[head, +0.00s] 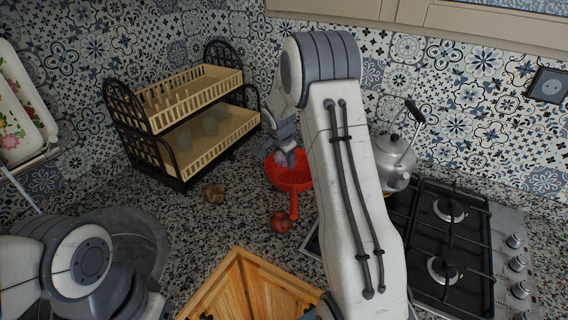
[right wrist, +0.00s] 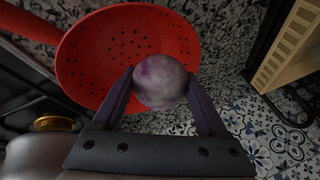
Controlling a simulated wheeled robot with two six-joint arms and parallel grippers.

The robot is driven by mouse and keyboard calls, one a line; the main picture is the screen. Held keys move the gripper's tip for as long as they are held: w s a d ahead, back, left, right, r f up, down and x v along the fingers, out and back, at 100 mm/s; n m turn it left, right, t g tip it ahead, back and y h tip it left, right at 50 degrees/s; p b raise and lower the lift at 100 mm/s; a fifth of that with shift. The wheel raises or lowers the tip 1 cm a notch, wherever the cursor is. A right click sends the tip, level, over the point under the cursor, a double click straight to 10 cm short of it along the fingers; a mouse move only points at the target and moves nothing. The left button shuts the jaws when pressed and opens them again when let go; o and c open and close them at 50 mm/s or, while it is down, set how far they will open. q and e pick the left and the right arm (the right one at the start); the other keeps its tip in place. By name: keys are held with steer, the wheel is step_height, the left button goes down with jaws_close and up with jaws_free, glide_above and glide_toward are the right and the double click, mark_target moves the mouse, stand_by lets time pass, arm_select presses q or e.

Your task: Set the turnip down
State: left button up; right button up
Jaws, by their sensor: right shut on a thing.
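The turnip (right wrist: 160,82), round and pale with purple patches, is held between the two fingers of my right gripper (right wrist: 163,92) in the right wrist view. A red colander (right wrist: 100,62) with small holes lies just beyond it, partly hidden by the turnip and fingers. In the head view my right gripper (head: 285,158) is over the far part of the red colander (head: 290,181), whose handle points toward me. From these views I cannot tell whether the turnip touches the colander. My left arm shows at the lower left, but its gripper is not visible.
A two-tier dish rack (head: 205,140) stands behind left. A kettle (head: 393,160) and gas hob (head: 440,235) are right. A wooden crate (head: 250,285) is in front.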

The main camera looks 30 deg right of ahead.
step_height(320, 180, down, 4)
steer(key=shift+r, duration=0.25)
steer(key=shift+f+b, duration=0.6)
steer(key=shift+b, duration=0.25)
steer(key=o, duration=1.4)
